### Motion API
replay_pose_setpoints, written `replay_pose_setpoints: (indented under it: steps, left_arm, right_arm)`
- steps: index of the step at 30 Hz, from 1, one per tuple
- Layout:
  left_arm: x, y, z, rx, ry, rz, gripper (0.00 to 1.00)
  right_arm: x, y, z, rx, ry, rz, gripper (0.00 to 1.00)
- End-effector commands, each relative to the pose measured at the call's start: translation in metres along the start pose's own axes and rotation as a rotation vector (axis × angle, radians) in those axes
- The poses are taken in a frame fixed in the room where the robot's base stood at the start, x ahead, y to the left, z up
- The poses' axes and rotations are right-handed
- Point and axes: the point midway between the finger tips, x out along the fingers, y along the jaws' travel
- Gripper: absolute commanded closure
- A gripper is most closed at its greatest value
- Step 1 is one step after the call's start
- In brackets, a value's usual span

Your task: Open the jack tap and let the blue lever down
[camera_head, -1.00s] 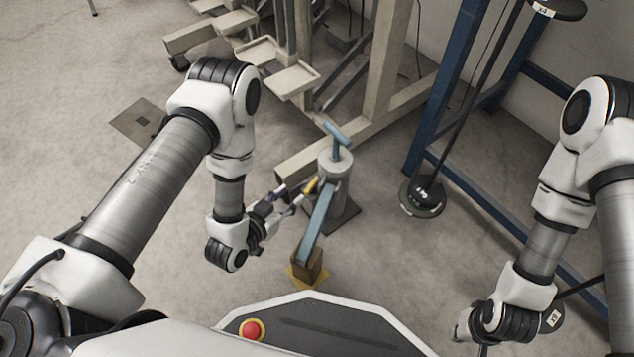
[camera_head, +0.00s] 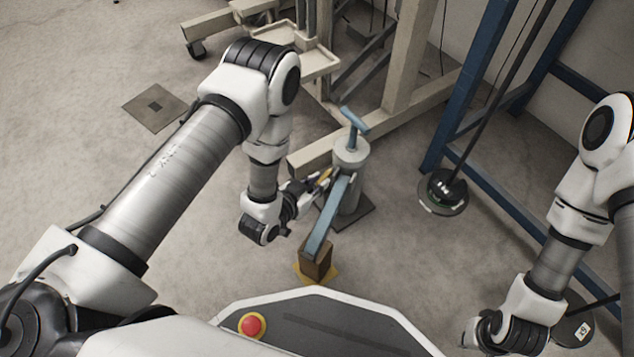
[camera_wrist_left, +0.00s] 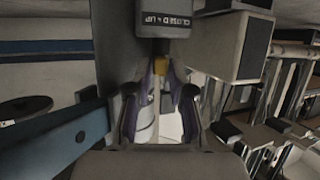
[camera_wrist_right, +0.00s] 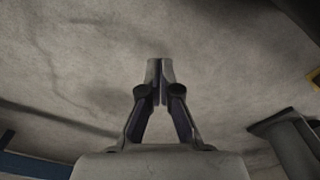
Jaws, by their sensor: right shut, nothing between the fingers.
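The grey jack (camera_head: 350,163) stands upright on the floor with a blue T-shaped handle (camera_head: 353,121) on top. The blue lever (camera_head: 328,216) slopes down from the jack, its near end at a wooden block (camera_head: 316,262). The yellow tap (camera_head: 324,178) is on the jack's left side; it also shows in the left wrist view (camera_wrist_left: 161,75), below a label reading "CLOSED" and "UP". My left gripper (camera_head: 316,185) has its fingertips on either side of the tap; contact is unclear. My right gripper (camera_wrist_right: 160,68) is shut and empty, over bare floor, away from the jack.
A beige frame (camera_head: 425,105) stands behind the jack. A blue rack (camera_head: 484,85) and a black round weight (camera_head: 443,190) are to its right. A yellow mark lies under the wooden block. The floor left of my left arm is mostly clear.

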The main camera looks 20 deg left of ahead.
Motion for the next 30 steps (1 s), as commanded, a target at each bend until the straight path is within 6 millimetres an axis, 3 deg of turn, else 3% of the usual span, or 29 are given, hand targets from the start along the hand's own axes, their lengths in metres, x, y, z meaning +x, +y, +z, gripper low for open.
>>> replay_pose_setpoints:
  steps: [8,18,28,30]
  left_arm:
    - [-0.001,0.000,-0.001,-0.003,-0.001,-0.008,1.00]
    - [-0.001,0.008,-0.005,-0.085,0.000,-0.206,1.00]
    - [0.001,0.007,0.000,-0.098,0.001,-0.236,1.00]
    - [0.001,0.007,0.000,-0.097,0.001,-0.236,0.68]
  right_arm:
    - [-0.004,0.000,0.001,0.000,-0.002,0.000,1.00]
    - [-0.051,0.000,0.011,0.017,-0.036,-0.005,1.00]
    - [-0.049,0.000,0.013,0.019,-0.041,-0.005,1.00]
    - [-0.049,0.000,0.013,0.019,-0.041,-0.005,1.00]
